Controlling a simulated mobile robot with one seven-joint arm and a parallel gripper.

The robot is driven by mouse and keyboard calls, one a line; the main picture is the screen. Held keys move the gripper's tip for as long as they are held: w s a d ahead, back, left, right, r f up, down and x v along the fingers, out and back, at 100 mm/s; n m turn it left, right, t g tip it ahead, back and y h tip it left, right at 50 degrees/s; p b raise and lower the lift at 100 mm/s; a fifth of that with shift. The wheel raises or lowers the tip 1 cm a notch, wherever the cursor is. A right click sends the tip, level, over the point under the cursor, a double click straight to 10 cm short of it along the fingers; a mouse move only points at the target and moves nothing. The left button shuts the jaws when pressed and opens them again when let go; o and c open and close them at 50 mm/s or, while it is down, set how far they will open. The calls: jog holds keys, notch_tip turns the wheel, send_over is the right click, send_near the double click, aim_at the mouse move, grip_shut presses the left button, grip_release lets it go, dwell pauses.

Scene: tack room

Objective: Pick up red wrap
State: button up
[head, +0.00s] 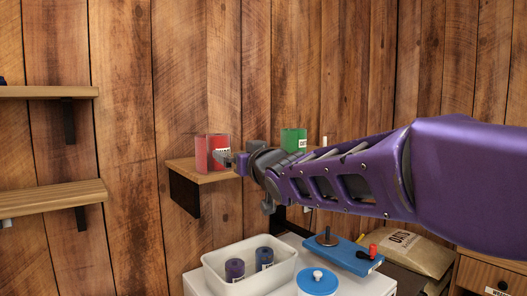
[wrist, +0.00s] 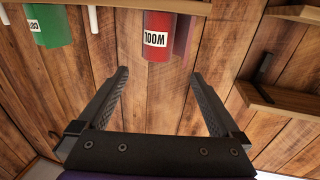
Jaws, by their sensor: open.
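The red wrap (head: 219,146) stands on a wooden wall shelf, and its white label reads "WOOL" in the wrist view (wrist: 158,53). A duller, pinkish-red shape (wrist: 184,36) is right beside it in the wrist view; I cannot tell whether it is a separate wrap. My gripper (wrist: 159,75) is open, with nothing between its fingers. In the wrist view the red wrap lies beyond the fingertips, roughly centred between them. In the head view my gripper (head: 235,160) is at the wrap's right side, partly covering its label; I cannot tell whether they touch.
A green wrap (head: 293,138) stands farther right on the shelf (head: 190,173). Below are a white bin (head: 224,281) with two dark rolls, a blue-lidded container (head: 317,281) and a blue board (head: 350,258). A sack (head: 415,250) lies at right. Wall shelves (head: 50,196) are at left.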

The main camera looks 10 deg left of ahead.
aim_at(220, 147)
jog(key=x, duration=1.1)
jog(key=shift+w+a+f, duration=0.1)
jog(key=shift+a, duration=0.1)
jog(key=shift+d+f+p+x, duration=0.15)
jog(key=shift+p+x, duration=0.25)
jog(key=shift+x, duration=1.1)
jog(key=shift+d+f+p+x, duration=0.15)
jog(key=shift+p+x, duration=0.2)
jog(key=shift+x, duration=1.15)
jog(key=shift+w+a, duration=0.1)
jog(key=shift+w, duration=0.05)
